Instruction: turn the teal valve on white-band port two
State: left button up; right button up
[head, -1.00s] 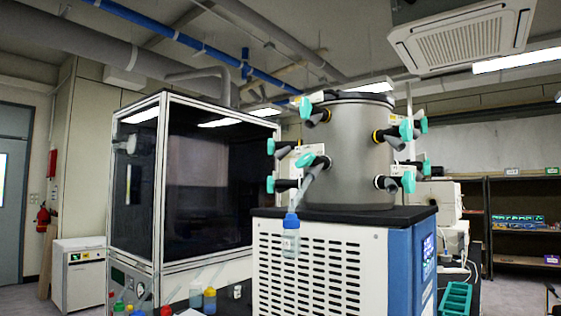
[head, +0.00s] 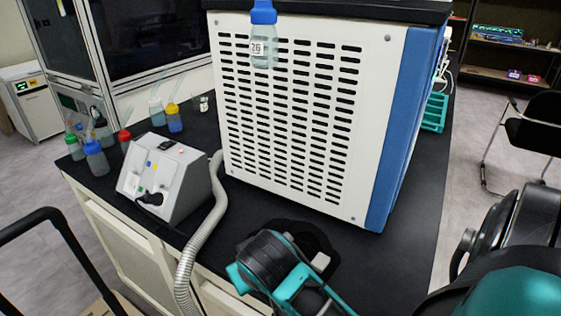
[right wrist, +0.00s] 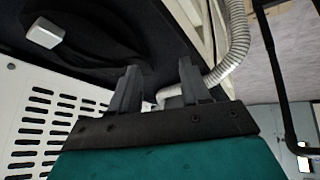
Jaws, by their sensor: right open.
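The freeze dryer's white slotted cabinet (head: 300,110) with a blue side stands on the black bench. The steel chamber with its ports and teal valves is above the frame, so no valve or white band shows now. A clear bottle with a blue cap (head: 263,35) hangs in front of the cabinet's top. My right gripper (right wrist: 157,68) shows in the right wrist view, its two dark fingers apart with nothing between them. In the head view a teal and black part of an arm is low in front of the cabinet. My left gripper is not seen.
A grey control box (head: 163,177) with a ribbed hose (head: 205,230) stands left of the cabinet. Several small bottles stand behind it. A small white block (head: 320,262) lies near the bench front. A black bar (head: 55,222) is at left, a chair (head: 535,135) at right.

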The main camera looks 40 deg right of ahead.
jog(key=w+d+r+m+t+h, duration=0.1)
jog(key=w+d+r+m+h, duration=0.15)
jog(key=w+r, duration=0.5)
jog(key=w+d+r+m+t+h, duration=0.15)
jog(key=w+r+m, duration=0.25)
jog(key=r, duration=0.6)
jog(key=w+d+r+m+t+h, duration=0.1)
jog(key=w+r+m+h, duration=0.3)
jog(key=r, duration=0.5)
jog(key=s+d+r+m+g+h, duration=0.1)
jog(key=s+r+m+g+h, duration=0.15)
jog(key=r+m, duration=0.9)
jog(key=s+r+m+g+h, duration=0.2)
jog(key=s+r+m+h, duration=0.15)
jog(key=r, duration=1.65)
jog(key=shift+h, duration=0.3)
jog(key=p+x, duration=0.2)
jog(key=x, duration=1)
jog(key=shift+d+f, duration=0.2)
jog(key=shift+d, duration=0.1)
grip_shut()
